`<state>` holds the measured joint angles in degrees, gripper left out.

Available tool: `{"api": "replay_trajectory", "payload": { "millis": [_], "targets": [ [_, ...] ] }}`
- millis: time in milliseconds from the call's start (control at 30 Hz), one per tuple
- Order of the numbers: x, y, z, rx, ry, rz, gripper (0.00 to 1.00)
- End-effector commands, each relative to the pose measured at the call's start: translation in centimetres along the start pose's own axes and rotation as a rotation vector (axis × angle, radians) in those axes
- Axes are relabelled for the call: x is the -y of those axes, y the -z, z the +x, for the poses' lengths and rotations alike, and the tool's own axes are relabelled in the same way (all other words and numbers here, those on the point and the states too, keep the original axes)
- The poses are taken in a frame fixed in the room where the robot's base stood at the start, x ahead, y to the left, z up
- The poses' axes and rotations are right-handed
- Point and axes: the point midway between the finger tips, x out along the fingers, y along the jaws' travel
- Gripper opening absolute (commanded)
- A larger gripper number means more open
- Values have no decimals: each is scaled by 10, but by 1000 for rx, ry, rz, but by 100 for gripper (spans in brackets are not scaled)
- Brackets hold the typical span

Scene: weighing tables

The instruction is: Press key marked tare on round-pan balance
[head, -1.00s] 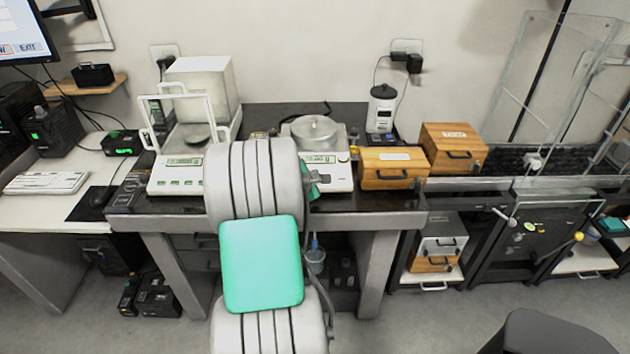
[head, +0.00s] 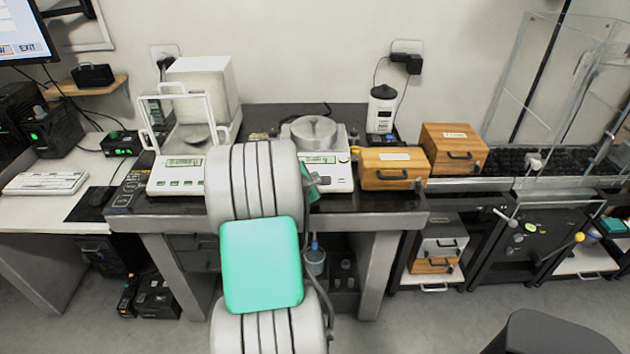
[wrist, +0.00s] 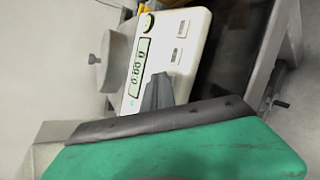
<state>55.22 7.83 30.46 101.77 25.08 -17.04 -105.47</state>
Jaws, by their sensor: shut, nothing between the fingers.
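The round-pan balance (head: 340,172) is a white unit on the dark table, with a round metal pan (head: 313,130). In the wrist view the balance (wrist: 190,22) appears turned sideways, with a lit green display (wrist: 139,66) and small marked keys (wrist: 177,55) on its front panel. The key lettering is too small to read. My gripper (wrist: 157,92) is shut and empty, its dark tips over the front panel near the display. The tips hide part of the panel, and I cannot tell whether they touch it. In the head view my arm hides the balance's left part.
A second balance with a glass draft shield (head: 180,170) stands to the left. Wooden boxes (head: 393,180) (head: 440,160) stand to the right. A white bottle (head: 382,110) is behind. A dark table (head: 370,202) carries the balances.

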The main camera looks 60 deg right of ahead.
Motion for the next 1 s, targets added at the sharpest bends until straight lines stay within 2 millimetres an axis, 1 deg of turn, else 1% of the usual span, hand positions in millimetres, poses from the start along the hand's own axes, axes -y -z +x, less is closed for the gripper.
{"api": "replay_trajectory", "payload": {
  "millis": [300, 600, 900, 1000],
  "targets": [
    [0, 0, 0, -1, 1, 0, 0],
    [-8, -7, -10, -1, 1, 0, 0],
    [-7, -7, -11, -1, 1, 0, 0],
    [-10, -10, -14, 0, 0, 0, 0]
  ]
}}
